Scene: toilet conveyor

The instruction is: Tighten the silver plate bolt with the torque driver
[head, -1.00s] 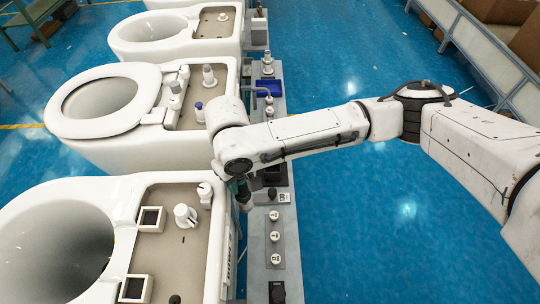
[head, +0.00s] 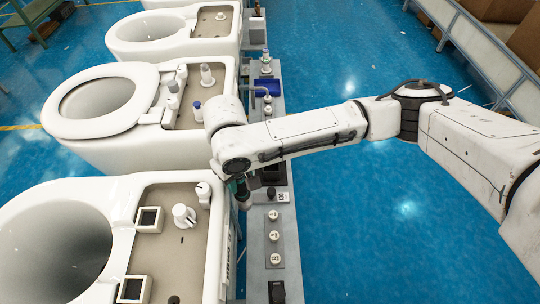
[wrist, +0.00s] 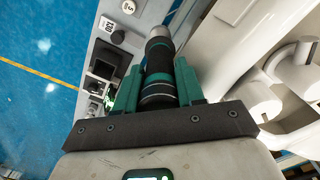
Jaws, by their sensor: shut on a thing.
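My gripper (wrist: 158,88) is shut on the torque driver (wrist: 158,55), a dark cylinder with teal bands, held between green fingers in the wrist view. The driver's far end points away from the camera, and its tip is hidden. In the head view my gripper (head: 240,190) is mostly hidden under my arm, over the gap between the nearest toilet (head: 125,200) and the grey rail (head: 257,240). I cannot make out the silver plate bolt in either view.
More toilets (head: 90,110) stand in a row behind. White fittings (wrist: 260,95) lie close right of the driver in the wrist view. The blue floor on the right is clear.

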